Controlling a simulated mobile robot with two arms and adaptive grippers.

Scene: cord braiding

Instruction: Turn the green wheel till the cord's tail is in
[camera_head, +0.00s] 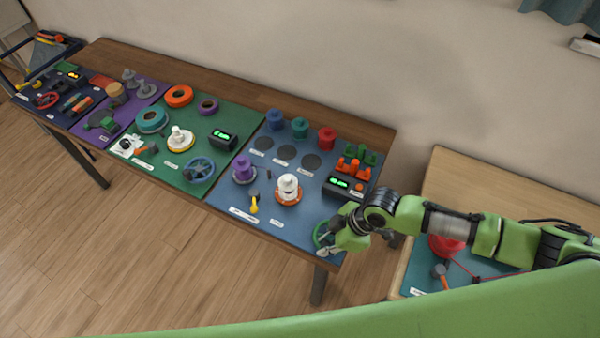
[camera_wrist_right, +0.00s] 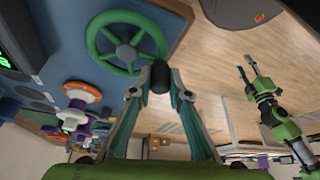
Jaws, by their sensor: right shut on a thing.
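The green wheel (camera_wrist_right: 92,38), spoked with a grey hub, stands at the edge of the blue mat. In the head view the green wheel (camera_head: 319,236) is at the mat's near right corner, partly behind my right gripper (camera_head: 338,240). In the right wrist view my right gripper (camera_wrist_right: 158,82) is shut on the wheel's dark knob (camera_wrist_right: 152,72) at the rim. My left gripper (camera_wrist_right: 246,66) shows at the right of the right wrist view, fingers apart and empty, away from the wheel. I cannot make out the cord's tail.
The blue mat (camera_head: 222,198) holds a white bobbin on an orange base (camera_head: 288,188), a purple spool (camera_head: 243,170), a yellow-handled tool (camera_head: 254,204) and a black display box (camera_head: 346,186). Blue, teal and red spools stand behind. A second table (camera_head: 450,165) is at the right.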

